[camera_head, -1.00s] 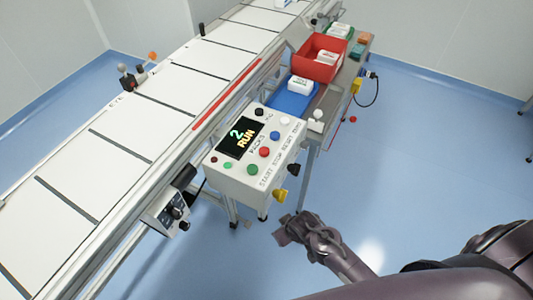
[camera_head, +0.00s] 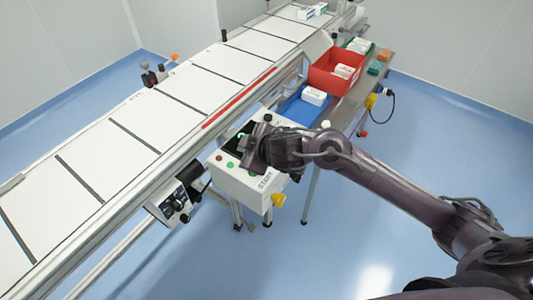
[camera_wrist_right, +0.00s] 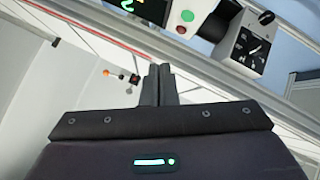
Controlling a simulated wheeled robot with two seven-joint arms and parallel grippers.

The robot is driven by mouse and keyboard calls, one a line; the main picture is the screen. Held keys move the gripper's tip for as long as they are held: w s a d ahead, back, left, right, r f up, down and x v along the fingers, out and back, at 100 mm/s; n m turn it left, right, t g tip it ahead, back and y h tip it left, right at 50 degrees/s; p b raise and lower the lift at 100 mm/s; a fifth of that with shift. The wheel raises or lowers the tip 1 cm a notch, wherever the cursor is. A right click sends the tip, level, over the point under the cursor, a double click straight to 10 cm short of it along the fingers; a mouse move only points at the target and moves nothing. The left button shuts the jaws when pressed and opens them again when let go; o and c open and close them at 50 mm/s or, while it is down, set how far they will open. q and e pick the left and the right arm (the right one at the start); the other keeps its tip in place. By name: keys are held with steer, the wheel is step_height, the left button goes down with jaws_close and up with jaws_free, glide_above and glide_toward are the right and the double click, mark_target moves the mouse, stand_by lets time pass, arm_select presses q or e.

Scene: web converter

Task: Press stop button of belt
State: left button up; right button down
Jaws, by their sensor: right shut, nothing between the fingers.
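The control box (camera_head: 238,186) stands beside the belt in the head view. Its dark display (camera_head: 232,140) is partly covered by my right gripper. A small red lamp (camera_head: 219,157) and a small green lamp (camera_head: 230,163) show at its left. The red stop button is hidden behind my gripper and wrist. My right gripper (camera_head: 250,150) is over the box face, shut and empty; I cannot tell whether it touches. In the right wrist view its fingers (camera_wrist_right: 158,80) are together, with the display (camera_wrist_right: 150,9) and the red lamp (camera_wrist_right: 181,29) above them. My left gripper is out of view.
The conveyor belt (camera_head: 160,112) runs diagonally behind the box, with a red strip (camera_head: 238,98) along its edge. A knob box (camera_head: 174,203) hangs at the belt's near side. A blue tray (camera_head: 291,108) and a red bin (camera_head: 325,78) stand beyond my gripper. The floor at right is clear.

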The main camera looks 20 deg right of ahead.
steer(key=w+d+r, duration=0.1)
steer(key=w+d, duration=0.3)
steer(key=d, duration=0.4)
steer(key=shift+w+r+n+g+h, duration=0.2)
steer(key=shift+r+n+g+h, duration=0.1)
steer(key=shift+n+g, duration=0.1)
step_height(320, 180, down, 7)
steer(key=b, duration=0.7)
steer(key=shift+b, duration=0.3)
steer(key=shift+f+b, duration=0.5)
steer(key=shift+f, duration=0.4)
steer(key=shift+f, duration=0.1)
stand_by(0.3)
steer(key=shift+f, duration=0.3)
